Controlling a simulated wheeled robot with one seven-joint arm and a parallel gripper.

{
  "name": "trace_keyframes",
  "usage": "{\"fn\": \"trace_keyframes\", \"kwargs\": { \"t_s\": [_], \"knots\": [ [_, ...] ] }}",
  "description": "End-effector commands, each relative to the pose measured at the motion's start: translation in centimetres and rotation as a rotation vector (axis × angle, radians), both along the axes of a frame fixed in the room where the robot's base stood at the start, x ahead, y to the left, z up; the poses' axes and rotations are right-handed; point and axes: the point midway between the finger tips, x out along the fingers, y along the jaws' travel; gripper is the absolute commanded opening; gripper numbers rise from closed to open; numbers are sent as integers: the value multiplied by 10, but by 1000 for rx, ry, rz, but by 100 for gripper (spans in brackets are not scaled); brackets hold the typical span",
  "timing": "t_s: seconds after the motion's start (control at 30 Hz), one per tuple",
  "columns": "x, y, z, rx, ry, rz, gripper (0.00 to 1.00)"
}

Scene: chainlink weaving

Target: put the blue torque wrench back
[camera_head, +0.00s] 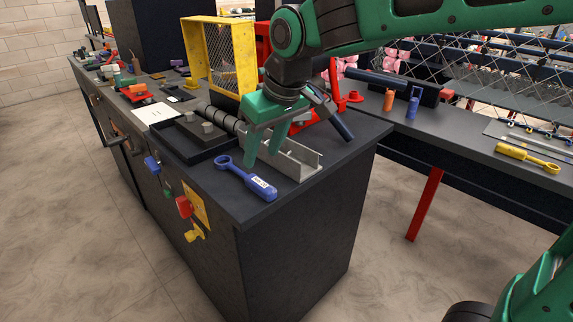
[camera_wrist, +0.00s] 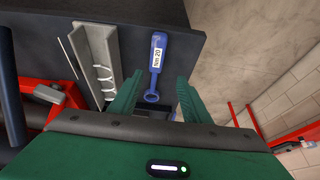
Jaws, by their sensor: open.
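The blue torque wrench (camera_head: 262,188) lies flat on the dark bench top, near its front corner. It has a ring at one end and a white label on its handle. In the wrist view the wrench (camera_wrist: 158,45) points away from me, label reading "Nm 20", with its ring end low between my fingers. My green gripper (camera_head: 262,157) is open and empty, pointing down just behind the wrench in the head view. In the wrist view its fingertips (camera_wrist: 158,78) stand either side of the wrench's line. I cannot tell the exact height above the bench.
A grey metal channel (camera_head: 300,162) lies close to the gripper. A black tray (camera_head: 192,153) and a yellow mesh-sided frame (camera_head: 219,85) stand further back. A yellow wrench (camera_head: 527,158) lies on the right-hand bench. Coloured padlocks (camera_head: 183,207) hang on the front.

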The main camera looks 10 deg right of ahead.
Motion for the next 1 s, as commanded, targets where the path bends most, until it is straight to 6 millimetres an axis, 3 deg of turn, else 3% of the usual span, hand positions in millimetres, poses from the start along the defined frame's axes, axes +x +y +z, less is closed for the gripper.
{"fn": "trace_keyframes", "kwargs": {
  "t_s": [0.27,0.37,0.47,0.53,0.7,0.83,1.0],
  "knots": [
    [0,-3,1,-1,2,-5,43],
    [0,-26,-3,-9,14,-54,43],
    [-4,-77,-13,-24,45,-164,43],
    [-13,-126,-23,-38,78,-273,43],
    [-64,-235,-50,-54,177,-554,43],
    [-120,-297,-72,-50,259,-762,43],
    [-192,-341,-97,-27,355,-985,43]
  ]
}}
